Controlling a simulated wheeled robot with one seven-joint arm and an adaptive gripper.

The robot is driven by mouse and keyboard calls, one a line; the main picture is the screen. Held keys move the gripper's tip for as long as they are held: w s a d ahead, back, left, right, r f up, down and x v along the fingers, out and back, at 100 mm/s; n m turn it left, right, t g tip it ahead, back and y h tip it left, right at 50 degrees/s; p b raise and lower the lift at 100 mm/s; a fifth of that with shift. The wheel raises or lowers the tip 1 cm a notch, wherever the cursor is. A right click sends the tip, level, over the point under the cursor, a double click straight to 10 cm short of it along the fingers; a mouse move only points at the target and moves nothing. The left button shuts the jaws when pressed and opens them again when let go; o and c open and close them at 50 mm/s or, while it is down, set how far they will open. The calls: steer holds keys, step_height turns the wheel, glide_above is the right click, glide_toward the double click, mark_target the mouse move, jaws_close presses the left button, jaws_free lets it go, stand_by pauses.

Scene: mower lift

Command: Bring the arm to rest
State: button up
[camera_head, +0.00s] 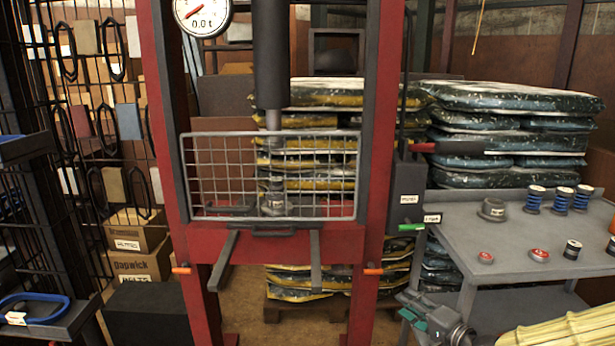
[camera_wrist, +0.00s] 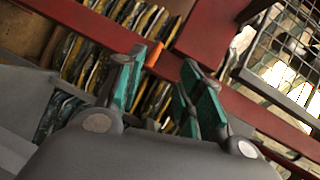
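My gripper (camera_head: 410,307) is low at the right of the head view, beside the front left corner of the grey workbench and right of the red press frame. Its teal-padded fingers show in the wrist view (camera_wrist: 163,80). They are apart, with nothing held between them. The red press frame (camera_head: 210,245) stands in the middle, with its wire guard (camera_head: 222,170) across the opening. A small metal part (camera_head: 274,196) sits behind the guard, under the black ram (camera_head: 270,60). In the wrist view, the red frame crosses behind the fingers.
The grey workbench (camera_head: 465,235) holds blue springs (camera_head: 560,200), a grey flanged part (camera_head: 493,208) and small red parts (camera_head: 485,257). A yellow bundle (camera_head: 565,330) is at the bottom right. Stacked bags (camera_head: 510,100) stand behind. A dark rack (camera_head: 60,180) fills the left.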

steer(key=s+a+f+n+g, duration=0.1)
steer(key=s+a+f+g, duration=0.15)
steer(key=s+f, duration=0.2)
steer(key=s+a+f+n+g+h, duration=0.1)
steer(key=s+a+f, duration=0.2)
steer(key=f, duration=0.3)
steer(key=s+a+f+n+g, duration=0.1)
steer(key=s+a+f+g, duration=0.1)
steer(key=s+f, duration=0.3)
steer(key=s+a+f+n+g+h, duration=0.25)
steer(key=s+f+g, duration=0.25)
steer(key=s+f, duration=0.8)
steer(key=s+d+f+n+g+h, duration=0.2)
steer(key=s+d, duration=0.1)
steer(key=s, duration=0.6)
steer(key=s+d+f+n+g+h, duration=0.1)
steer(key=s+d+n+g+h, duration=0.15)
steer(key=s, duration=0.55)
step_height(320, 180, up, 12)
steer(key=t+p, duration=0.1)
steer(key=p, duration=1.1)
steer(key=shift+d+r, duration=0.1)
steer(key=shift+d, duration=0.05)
steer(key=shift+c, duration=0.2)
